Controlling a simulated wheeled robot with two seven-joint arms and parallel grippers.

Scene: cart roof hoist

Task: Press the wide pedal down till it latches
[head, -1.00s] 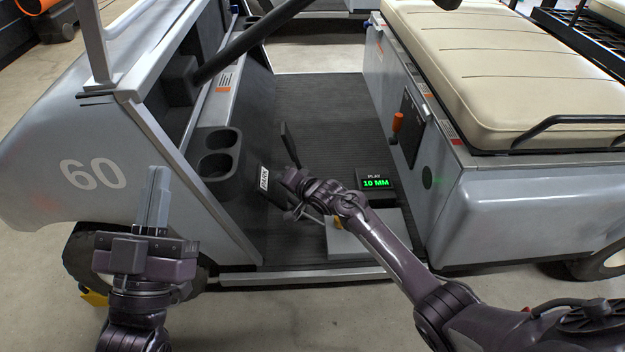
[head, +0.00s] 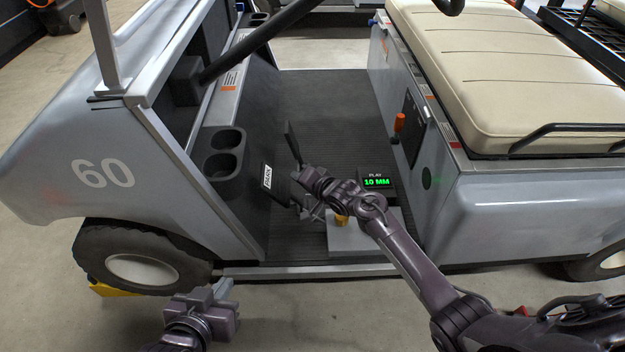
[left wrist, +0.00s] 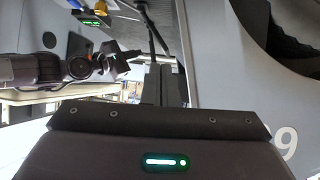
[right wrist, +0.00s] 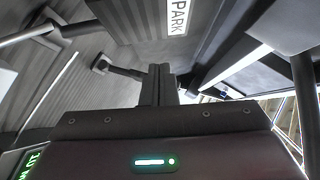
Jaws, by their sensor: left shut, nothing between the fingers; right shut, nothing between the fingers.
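A dark pedal with a white PARK label (head: 267,177) is at the front of the footwell in the head view. I take it for the wide pedal; its edges are partly hidden by my right gripper. The label also shows at the top of the right wrist view (right wrist: 178,15). My right gripper (head: 290,184) is shut and empty, close beside the label; I cannot tell whether it touches the pedal. Its closed fingers show in the right wrist view (right wrist: 160,84). My left gripper (head: 224,287) is shut and empty, outside the cart, low by the sill.
A black lever or narrow pedal (head: 292,143) stands above my right gripper. The sill (head: 310,270) and front wheel (head: 140,262) border the footwell.

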